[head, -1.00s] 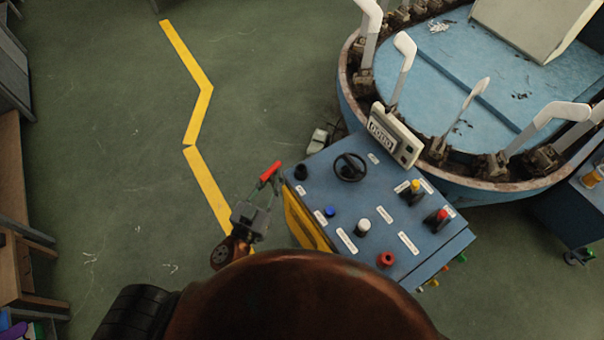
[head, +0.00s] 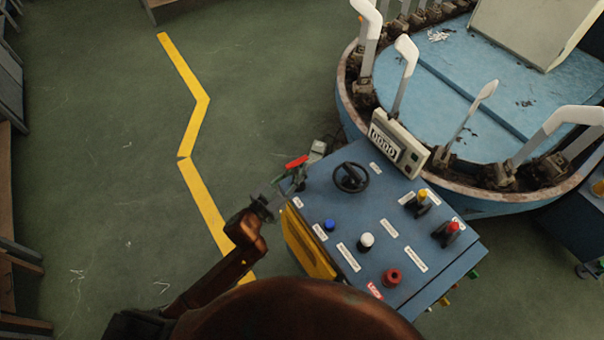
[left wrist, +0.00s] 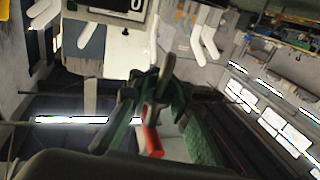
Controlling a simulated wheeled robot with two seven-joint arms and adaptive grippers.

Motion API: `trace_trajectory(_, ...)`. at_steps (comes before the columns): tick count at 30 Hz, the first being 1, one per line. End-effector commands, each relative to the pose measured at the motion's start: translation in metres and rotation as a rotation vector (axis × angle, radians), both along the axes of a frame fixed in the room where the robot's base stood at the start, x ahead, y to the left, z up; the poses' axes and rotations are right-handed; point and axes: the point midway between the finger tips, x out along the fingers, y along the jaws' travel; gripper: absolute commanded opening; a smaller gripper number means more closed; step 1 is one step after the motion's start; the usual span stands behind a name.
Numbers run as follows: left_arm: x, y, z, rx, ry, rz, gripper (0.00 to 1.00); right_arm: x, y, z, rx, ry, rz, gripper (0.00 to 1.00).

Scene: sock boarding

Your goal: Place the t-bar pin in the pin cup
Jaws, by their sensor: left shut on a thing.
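The t-bar pin (head: 296,162) has a red grip and shows above my left gripper (head: 285,183) in the head view. The gripper is shut on the pin, over the upper left corner of the blue control console (head: 335,220). In the left wrist view, the pin's red part (left wrist: 151,140) and a grey rod stand between the dark green fingers of my left gripper (left wrist: 152,100). The pin cup cannot be made out; the gripper and pin cover that console corner. Whether the pin touches the console cannot be told. My right gripper is out of view.
The green floor left of the console is free, with a yellow line (head: 197,195).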

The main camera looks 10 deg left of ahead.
Motion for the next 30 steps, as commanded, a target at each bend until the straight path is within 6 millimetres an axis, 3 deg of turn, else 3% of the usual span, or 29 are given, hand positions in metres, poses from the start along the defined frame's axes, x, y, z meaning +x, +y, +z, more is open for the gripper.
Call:
trace_trajectory(1,0.008,0.001,-0.014,0.000,0.004,0.002,0.00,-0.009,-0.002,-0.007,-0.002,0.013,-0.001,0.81)
trace_trajectory(4,0.019,0.002,-0.027,0.000,0.002,0.001,0.00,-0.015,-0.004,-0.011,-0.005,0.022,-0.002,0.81)
trace_trajectory(13,0.033,0.004,-0.043,-0.001,0.002,0.000,0.00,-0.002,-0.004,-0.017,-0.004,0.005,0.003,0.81)
trace_trajectory(19,0.035,0.004,-0.074,-0.002,0.005,0.001,0.00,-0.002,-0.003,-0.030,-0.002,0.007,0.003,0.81)
trace_trajectory(30,0.034,0.004,-0.076,-0.001,0.002,-0.001,0.00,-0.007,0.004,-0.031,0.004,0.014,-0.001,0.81)
